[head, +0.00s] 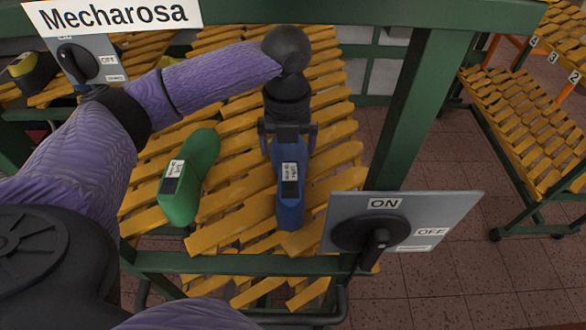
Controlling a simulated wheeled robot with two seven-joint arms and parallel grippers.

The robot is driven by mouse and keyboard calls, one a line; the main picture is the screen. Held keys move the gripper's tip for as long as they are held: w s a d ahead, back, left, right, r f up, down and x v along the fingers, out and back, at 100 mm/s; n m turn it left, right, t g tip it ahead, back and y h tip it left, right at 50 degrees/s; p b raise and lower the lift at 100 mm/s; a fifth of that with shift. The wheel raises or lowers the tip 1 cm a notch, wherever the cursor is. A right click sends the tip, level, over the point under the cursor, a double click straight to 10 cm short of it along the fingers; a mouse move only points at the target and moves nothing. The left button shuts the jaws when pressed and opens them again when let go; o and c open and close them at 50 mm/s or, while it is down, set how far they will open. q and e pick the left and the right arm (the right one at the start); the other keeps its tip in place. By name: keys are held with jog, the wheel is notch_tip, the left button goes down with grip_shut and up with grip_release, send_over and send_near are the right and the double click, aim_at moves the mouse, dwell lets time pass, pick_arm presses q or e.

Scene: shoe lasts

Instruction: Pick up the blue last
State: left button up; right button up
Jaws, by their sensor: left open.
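The blue last (290,205) lies on the slatted orange shelf in the middle of the head view. It has a small white and dark label on top, and its far end is hidden under my gripper. My left gripper (288,143) is over the far part of the blue last, with one finger on each side of it. The fingers are open; I cannot tell whether they touch it. My right gripper is not in view.
A green last (188,180) lies left of the blue one on the orange slatted shelf (235,215). A green frame post (410,110) and a grey ON/OFF switch panel (450,210) stand at the right. Another slatted rack (520,120) is farther right.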

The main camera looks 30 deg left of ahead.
aim_at(290, 166)
pick_arm(q)
jog(key=f, duration=0.4)
jog(key=f+b, duration=0.1)
jog(key=f, duration=0.1)
jog(key=shift+s+d, duration=0.2)
jog(key=shift+d, duration=0.05)
jog(key=shift+r, duration=0.1)
grip_shut()
dwell(0.8)
